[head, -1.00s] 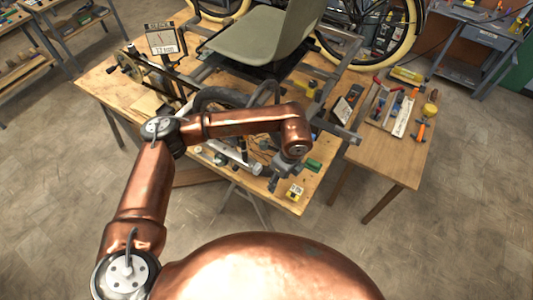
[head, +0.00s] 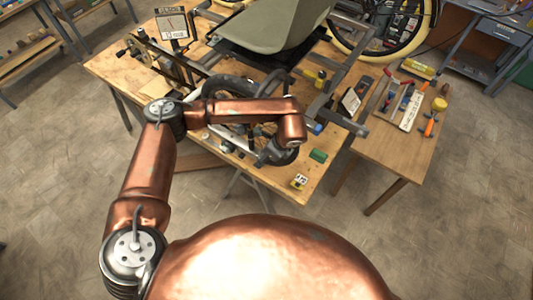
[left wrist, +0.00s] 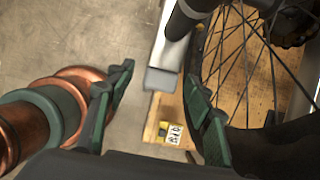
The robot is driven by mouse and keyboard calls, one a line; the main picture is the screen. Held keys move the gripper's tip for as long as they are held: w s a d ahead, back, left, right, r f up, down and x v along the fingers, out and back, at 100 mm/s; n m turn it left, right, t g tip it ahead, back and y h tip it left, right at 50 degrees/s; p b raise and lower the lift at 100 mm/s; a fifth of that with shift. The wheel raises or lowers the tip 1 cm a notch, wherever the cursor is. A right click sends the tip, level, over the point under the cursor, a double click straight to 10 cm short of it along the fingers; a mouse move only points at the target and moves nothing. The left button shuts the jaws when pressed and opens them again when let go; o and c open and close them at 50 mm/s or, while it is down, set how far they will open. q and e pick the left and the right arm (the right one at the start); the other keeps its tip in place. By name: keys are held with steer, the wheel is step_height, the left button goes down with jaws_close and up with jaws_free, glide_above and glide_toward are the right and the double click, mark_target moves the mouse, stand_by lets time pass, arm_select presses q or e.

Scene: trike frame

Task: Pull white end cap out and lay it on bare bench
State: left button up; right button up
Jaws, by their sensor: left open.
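My left gripper (left wrist: 158,74) is open in the left wrist view, with a green-padded finger on each side. A pale straight bar (left wrist: 173,50) comes down from the top between the fingers. Its blunt grey-white end (left wrist: 161,81) lies nearer the right finger, with a gap on the left. I cannot tell whether this end is the white end cap or whether a finger touches it. In the head view the left gripper (head: 276,154) is mostly hidden under my copper forearm, at the bench's front edge. The white end cap cannot be made out there. My right gripper is not in view.
A spoked wheel (left wrist: 240,70) stands close right of the gripper. The trike frame with its grey-green seat (head: 270,25) covers the wooden bench (head: 318,178). A yellow tape measure (head: 299,181) and a green block (head: 318,155) lie near the front corner, with bare wood around them.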

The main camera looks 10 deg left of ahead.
arm_select(q)
steer(key=shift+c, duration=0.3)
steer(key=c, duration=1.1)
steer(key=shift+d, duration=0.1)
steer(key=shift+c, duration=0.2)
steer(key=shift+d, duration=0.1)
steer(key=shift+s+d+b, duration=0.15)
steer(key=shift+s+d, duration=0.1)
steer(key=shift+d, duration=0.3)
steer(key=shift+s+d+b, duration=0.15)
steer(key=shift+s+d, duration=0.05)
steer(key=shift+d, duration=0.35)
steer(key=shift+d, duration=0.1)
steer(key=shift+s+d, duration=0.3)
steer(key=shift+d, duration=0.45)
steer(key=shift+s+d, duration=0.1)
steer(key=shift+d, duration=0.1)
